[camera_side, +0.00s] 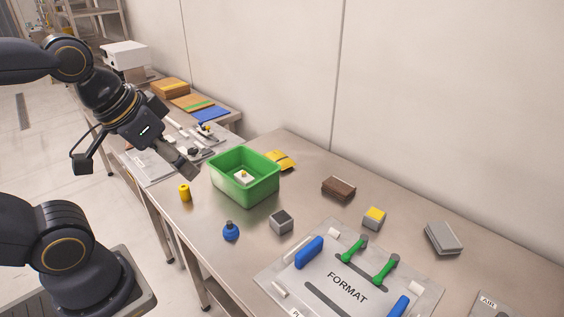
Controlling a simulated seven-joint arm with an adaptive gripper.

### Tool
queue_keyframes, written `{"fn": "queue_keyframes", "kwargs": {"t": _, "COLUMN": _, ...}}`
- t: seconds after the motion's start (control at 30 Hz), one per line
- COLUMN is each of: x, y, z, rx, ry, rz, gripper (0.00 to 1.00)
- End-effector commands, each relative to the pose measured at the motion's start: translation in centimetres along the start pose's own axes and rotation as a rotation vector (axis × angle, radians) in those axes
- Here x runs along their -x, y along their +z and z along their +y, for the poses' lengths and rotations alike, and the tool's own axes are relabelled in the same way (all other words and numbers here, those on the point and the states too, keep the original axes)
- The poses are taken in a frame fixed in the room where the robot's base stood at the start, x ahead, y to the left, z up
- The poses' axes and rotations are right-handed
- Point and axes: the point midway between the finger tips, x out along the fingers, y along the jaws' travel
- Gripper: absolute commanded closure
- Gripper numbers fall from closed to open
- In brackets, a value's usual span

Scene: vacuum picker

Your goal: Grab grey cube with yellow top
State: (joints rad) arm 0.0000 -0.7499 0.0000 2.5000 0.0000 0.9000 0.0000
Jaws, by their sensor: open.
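The grey cube with the yellow top (374,218) sits on the metal table, right of centre, just behind the FORMAT plate. My gripper (188,172) is high at the left, over the table's left edge and left of the green bin. It is open, with nothing seen between its fingers. It is well apart from the cube, with the green bin and other objects between them.
A green bin (218,187) holds a small white and yellow item. A yellow cylinder (184,193), a blue knobbed piece (231,232), a grey cube with dark top (281,222), a brown block (338,188) and a grey block (443,239) stand around. The FORMAT plate (345,287) has green handles.

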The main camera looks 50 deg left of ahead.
Motion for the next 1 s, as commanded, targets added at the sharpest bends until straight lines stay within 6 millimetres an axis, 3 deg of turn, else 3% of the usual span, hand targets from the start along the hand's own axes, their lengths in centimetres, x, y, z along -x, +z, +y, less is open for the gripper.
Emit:
{"fn": "queue_keyframes", "kwargs": {"t": 0.17, "x": 0.0, "y": 0.0, "z": 0.0, "rx": 0.000, "ry": 0.000, "rz": 0.000, "gripper": 0.17}}
{"fn": "queue_keyframes", "kwargs": {"t": 0.5, "x": 0.0, "y": -0.1, "z": 0.0, "rx": 0.021, "ry": 0.000, "rz": 0.003, "gripper": 0.17}}
{"fn": "queue_keyframes", "kwargs": {"t": 0.57, "x": 0.3, "y": -0.8, "z": -0.1, "rx": 0.061, "ry": -0.002, "rz": 0.028, "gripper": 0.17}}
{"fn": "queue_keyframes", "kwargs": {"t": 0.7, "x": 2.9, "y": -7.1, "z": -0.5, "rx": 0.174, "ry": 0.004, "rz": 0.146, "gripper": 0.17}}
{"fn": "queue_keyframes", "kwargs": {"t": 0.77, "x": 3.1, "y": -10.3, "z": -0.4, "rx": 0.214, "ry": 0.014, "rz": 0.166, "gripper": 0.17}}
{"fn": "queue_keyframes", "kwargs": {"t": 0.87, "x": 2.4, "y": -15.4, "z": 0.2, "rx": 0.262, "ry": 0.030, "rz": 0.180, "gripper": 0.17}}
{"fn": "queue_keyframes", "kwargs": {"t": 1.0, "x": -0.9, "y": -22.4, "z": 2.0, "rx": 0.305, "ry": 0.045, "rz": 0.173, "gripper": 0.17}}
